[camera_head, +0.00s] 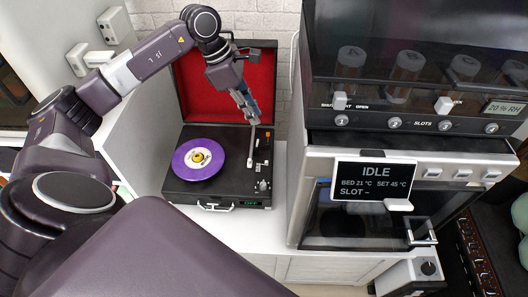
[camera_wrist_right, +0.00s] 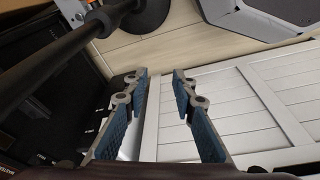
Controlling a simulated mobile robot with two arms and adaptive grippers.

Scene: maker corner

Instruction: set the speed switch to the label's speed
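The record player (camera_head: 185,187) stands open on the white counter, its red-lined lid raised behind. A purple record (camera_head: 182,165) with a white label (camera_head: 197,158) lies on the platter; the label's print is too small to read. Small controls (camera_head: 262,185) sit at the deck's right side; I cannot make out the speed switch's setting. A green front display (camera_head: 250,203) reads OFF. My left gripper (camera_head: 252,118) points down over the deck's back right, close to the tonearm; its finger gap is unclear. My right gripper (camera_wrist_right: 160,84) is open and empty in the wrist view.
Right of the player stands a machine with a screen (camera_head: 374,181) reading IDLE, and a dark cabinet with several numbered slots above. A white-panelled front (camera_wrist_right: 240,110) lies beyond my right gripper. A dark bar crosses the wrist view's upper left.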

